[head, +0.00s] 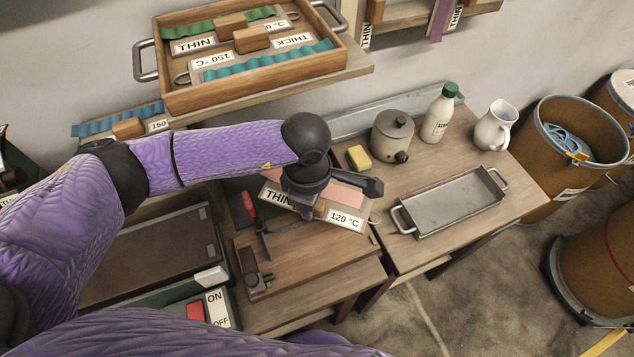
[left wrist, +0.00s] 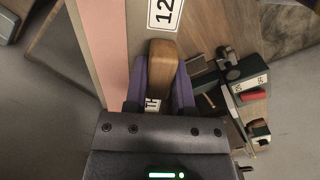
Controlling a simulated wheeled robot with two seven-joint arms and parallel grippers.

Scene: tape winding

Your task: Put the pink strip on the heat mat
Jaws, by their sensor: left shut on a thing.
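The pink strip (head: 345,195) lies on a board with a THIN label and a 120 °C label, over the wooden table in the head view. It also shows along the left of the left wrist view (left wrist: 102,45). My left gripper (head: 319,209) is shut on the board's wooden handle (left wrist: 161,65); its purple fingers sit on both sides of it. My arm hides part of the strip. The heat mat (head: 150,255) looks like a dark flat plate at lower left, bare where seen, left of the gripper. My right gripper is not in view.
A green box with a red switch and ON/OFF label (head: 213,305) sits at the mat's front. A red-handled tool (head: 250,207) and a wooden cutting board (head: 300,260) lie below the strip. A metal tray (head: 455,205), pot (head: 392,138) and jug (head: 494,126) stand right.

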